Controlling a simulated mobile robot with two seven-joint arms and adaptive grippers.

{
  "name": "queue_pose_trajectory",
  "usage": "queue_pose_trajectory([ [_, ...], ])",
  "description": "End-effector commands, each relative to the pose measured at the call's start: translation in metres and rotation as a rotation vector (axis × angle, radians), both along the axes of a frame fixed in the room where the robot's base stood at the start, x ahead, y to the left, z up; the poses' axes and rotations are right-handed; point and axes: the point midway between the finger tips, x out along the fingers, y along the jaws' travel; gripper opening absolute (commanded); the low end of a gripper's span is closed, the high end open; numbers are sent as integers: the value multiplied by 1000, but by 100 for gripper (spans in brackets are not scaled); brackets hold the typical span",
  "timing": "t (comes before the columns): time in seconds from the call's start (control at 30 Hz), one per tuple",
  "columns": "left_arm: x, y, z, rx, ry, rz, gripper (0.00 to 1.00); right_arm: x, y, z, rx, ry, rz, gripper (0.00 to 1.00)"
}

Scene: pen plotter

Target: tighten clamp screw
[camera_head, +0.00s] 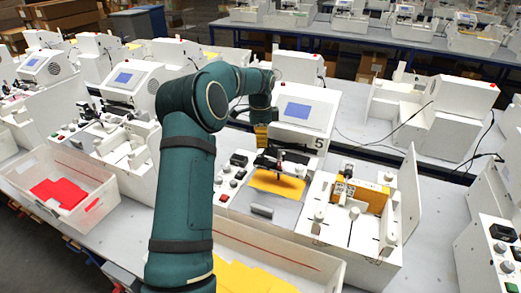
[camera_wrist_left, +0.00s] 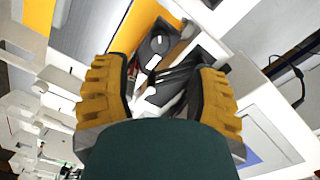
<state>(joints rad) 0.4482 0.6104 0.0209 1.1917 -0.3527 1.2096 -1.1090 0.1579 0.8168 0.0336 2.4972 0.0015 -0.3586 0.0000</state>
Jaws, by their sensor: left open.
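The plotter's black pen carriage (camera_head: 270,161) hangs over the orange sheet (camera_head: 282,186) in the head view. My left gripper (camera_head: 261,143) has come down just behind and above the carriage. In the left wrist view the yellow padded fingers of my left gripper (camera_wrist_left: 164,72) are apart, one on each side of the dark carriage (camera_wrist_left: 180,78). A round dark knob (camera_wrist_left: 158,44) and small pale parts show between the fingers. I cannot tell for sure which part is the clamp screw, or whether a finger touches it. The orange sheet (camera_wrist_left: 90,28) also shows there. My right gripper is not in view.
The plotter's white housing with a blue screen (camera_head: 297,110) stands right behind the gripper. A panel of knobs (camera_head: 230,176) lies left of the sheet. A white unit with a yellow block (camera_head: 368,196) is on the right. A bin with red sheets (camera_head: 58,192) stands left.

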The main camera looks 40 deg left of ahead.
Motion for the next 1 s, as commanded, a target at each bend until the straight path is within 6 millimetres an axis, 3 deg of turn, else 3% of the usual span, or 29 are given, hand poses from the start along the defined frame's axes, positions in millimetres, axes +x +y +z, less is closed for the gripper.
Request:
queue_pose_trajectory([
  [0.1, 1, 0, 19, 1, -1, 0, 59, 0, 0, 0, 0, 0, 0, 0],
  [0.3, 0, 0, 36, 0, 0, 0, 59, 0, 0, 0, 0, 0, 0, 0],
  [1.0, 0, 0, 37, 0, 1, 0, 59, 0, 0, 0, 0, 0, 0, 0],
])
